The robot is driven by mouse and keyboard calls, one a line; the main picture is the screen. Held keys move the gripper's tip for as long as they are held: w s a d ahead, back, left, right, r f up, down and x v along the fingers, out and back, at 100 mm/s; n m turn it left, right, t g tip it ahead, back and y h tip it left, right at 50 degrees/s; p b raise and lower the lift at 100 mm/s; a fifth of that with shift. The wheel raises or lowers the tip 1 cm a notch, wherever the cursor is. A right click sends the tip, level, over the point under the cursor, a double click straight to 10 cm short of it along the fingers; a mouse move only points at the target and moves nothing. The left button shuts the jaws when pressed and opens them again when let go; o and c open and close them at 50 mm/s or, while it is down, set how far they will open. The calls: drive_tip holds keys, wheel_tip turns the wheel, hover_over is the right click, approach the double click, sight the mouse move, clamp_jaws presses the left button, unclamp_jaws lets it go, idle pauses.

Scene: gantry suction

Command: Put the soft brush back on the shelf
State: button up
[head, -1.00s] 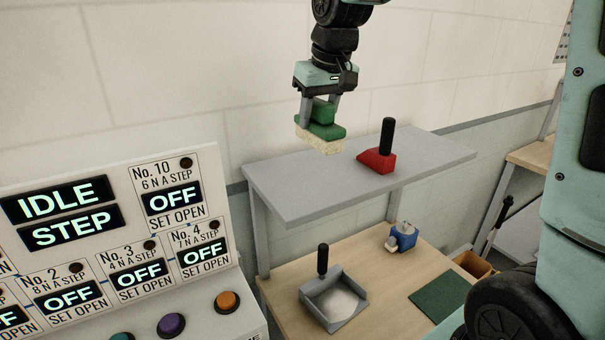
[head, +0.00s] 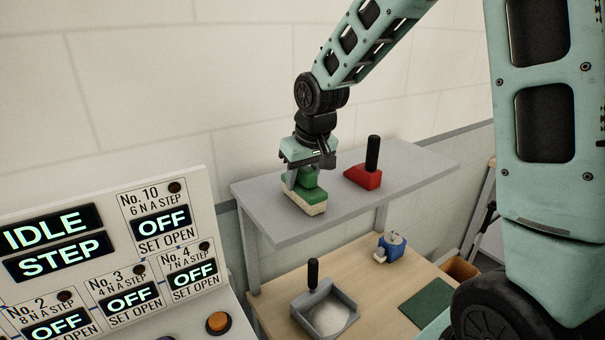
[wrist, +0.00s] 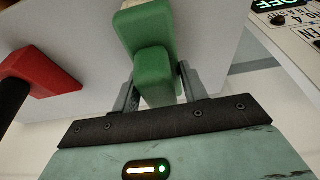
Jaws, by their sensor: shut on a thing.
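The soft brush (head: 305,192) has a green body and grip block with pale bristles underneath. It is at the left part of the grey shelf (head: 265,222), bristles down, and looks to be on or just above the surface; I cannot tell which. My gripper (head: 301,180) points down and is shut on the brush's green grip. In the wrist view the green grip (wrist: 153,75) sits between the two fingers of my gripper (wrist: 155,88), with the pale bristle edge beyond.
A red tool (head: 362,178) with an upright black handle stands on the shelf right of the brush. Below, on the wooden table, are a dustpan-like tray (head: 326,312), a blue device (head: 390,247) and a green mat (head: 428,303). A control panel (head: 110,255) stands at left. The shelf's right end is clear.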

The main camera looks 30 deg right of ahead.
drive_tip(key=shift+f, duration=0.2)
drive_tip(key=o, duration=1.3)
drive_tip(key=shift+r, duration=0.15)
